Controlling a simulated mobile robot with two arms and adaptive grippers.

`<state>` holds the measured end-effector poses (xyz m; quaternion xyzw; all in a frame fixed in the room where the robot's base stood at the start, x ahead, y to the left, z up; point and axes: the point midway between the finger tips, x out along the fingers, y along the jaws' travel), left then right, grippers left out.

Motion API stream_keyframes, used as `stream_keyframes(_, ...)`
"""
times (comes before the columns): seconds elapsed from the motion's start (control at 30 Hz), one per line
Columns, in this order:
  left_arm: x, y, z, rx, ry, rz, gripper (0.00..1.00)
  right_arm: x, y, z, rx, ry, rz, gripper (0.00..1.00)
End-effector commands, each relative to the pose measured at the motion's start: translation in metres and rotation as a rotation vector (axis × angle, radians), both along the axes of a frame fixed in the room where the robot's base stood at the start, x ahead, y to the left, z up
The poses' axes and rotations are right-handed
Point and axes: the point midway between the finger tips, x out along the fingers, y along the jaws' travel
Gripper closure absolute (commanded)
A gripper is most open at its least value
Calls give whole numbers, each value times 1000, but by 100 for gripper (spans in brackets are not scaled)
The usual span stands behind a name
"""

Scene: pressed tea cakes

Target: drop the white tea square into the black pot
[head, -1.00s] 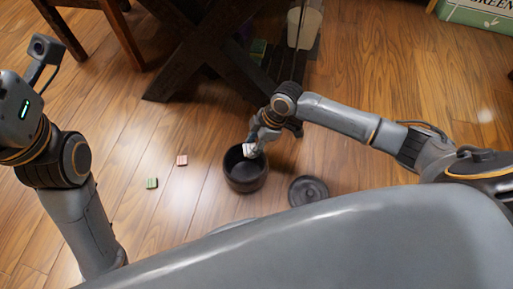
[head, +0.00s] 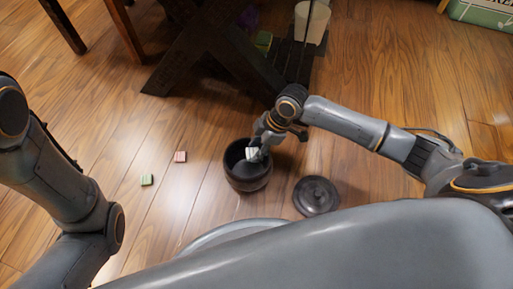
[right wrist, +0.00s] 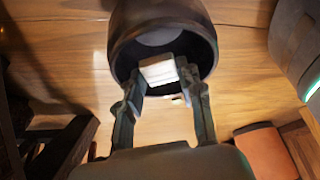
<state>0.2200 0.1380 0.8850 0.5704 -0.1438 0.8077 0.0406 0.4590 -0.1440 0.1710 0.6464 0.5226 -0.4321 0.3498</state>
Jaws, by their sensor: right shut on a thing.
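The black pot (head: 248,184) stands open on the wooden floor near the middle of the head view. It also fills the top of the right wrist view (right wrist: 150,22). My right gripper (head: 262,146) is shut on the white tea square (head: 252,154), at the pot's opening. In the right wrist view the square (right wrist: 158,72) sits between the two fingertips (right wrist: 163,84) and overlaps the pot's mouth. Its exact height against the rim is hard to tell. My left arm shows at the left, but its gripper is out of view.
A round dark lid (head: 316,196) lies right of the pot. A pink square (head: 180,156) and a green square (head: 147,180) lie on the floor to the left. Dark crossed furniture legs (head: 205,60) and a white bin (head: 312,22) stand behind. The floor between is clear.

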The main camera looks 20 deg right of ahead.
Motion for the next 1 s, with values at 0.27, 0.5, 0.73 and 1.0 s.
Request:
stream_keyframes(0.27, 0, 0, 0, 0, 0, 0, 51, 0, 0, 0, 0, 0, 0, 49)
stream_keyframes(0.5, 0, 0, 0, 1, 0, 0, 51, 0, 0, 0, 0, 0, 0, 37)
stream_keyframes(0.73, 0, 0, 0, -1, 2, -1, 51, 0, -3, 7, 0, -2, -1, 37)
stream_keyframes(1.0, 0, 0, 0, -1, 0, 0, 51, -4, -22, 54, -1, -4, 0, 37)
